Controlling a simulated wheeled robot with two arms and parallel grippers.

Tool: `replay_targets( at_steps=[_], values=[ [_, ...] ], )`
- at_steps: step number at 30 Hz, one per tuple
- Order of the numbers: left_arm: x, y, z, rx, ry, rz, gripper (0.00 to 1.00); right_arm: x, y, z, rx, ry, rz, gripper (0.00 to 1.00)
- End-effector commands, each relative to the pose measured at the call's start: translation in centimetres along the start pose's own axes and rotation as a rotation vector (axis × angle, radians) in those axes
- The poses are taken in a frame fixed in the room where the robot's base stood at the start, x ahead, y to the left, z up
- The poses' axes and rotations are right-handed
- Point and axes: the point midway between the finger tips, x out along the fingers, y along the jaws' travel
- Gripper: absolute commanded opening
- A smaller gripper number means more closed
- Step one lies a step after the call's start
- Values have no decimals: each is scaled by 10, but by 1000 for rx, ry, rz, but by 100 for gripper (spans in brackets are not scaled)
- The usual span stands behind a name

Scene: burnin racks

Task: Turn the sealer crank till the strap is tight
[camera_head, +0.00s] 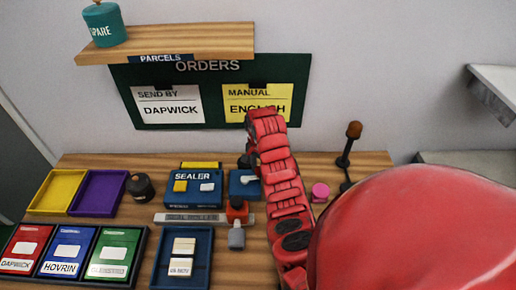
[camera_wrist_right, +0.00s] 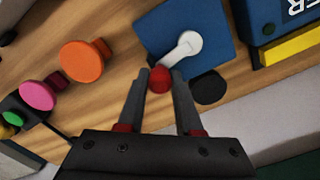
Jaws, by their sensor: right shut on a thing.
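The crank is a white lever (camera_wrist_right: 181,47) on a blue box (camera_wrist_right: 205,22), with a red knob (camera_wrist_right: 159,79) at its end. In the right wrist view my right gripper (camera_wrist_right: 160,84) has its fingers on both sides of the red knob, shut on it. In the head view the blue crank box (camera_head: 236,188) stands just right of the blue sealer (camera_head: 195,200), partly behind my right arm. The fingertips and knob are hard to make out there. I cannot clearly make out a strap or its tightness. My left gripper is out of view.
An orange-red stamp-like piece (camera_head: 237,212) and a grey bar (camera_head: 190,218) lie in front. A pink button (camera_head: 320,191) and a brown-topped post (camera_head: 353,131) stand right of my arm. Card trays (camera_head: 142,262) and a dark canister (camera_head: 140,187) are at the left. The orders board (camera_head: 215,120) hangs behind.

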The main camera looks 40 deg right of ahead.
Motion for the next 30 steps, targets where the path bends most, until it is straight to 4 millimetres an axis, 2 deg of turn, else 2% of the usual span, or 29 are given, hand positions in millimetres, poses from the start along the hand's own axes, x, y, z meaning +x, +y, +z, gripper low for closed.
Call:
replay_targets(
  at_steps=[17, 18, 22, 23, 30],
  values=[
    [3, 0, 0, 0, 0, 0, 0, 0, 1, 2, 35, 0, -1, 0],
    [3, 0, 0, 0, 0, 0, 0, 0, 1, 2, 35, 0, -1, 36],
    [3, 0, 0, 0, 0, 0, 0, 0, 1, 2, 35, 0, -1, 59],
    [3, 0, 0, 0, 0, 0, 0, 0, 1, 2, 35, 0, -1, 63],
    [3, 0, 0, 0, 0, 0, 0, 0, 1, 2, 34, 0, -1, 63]
  ],
)
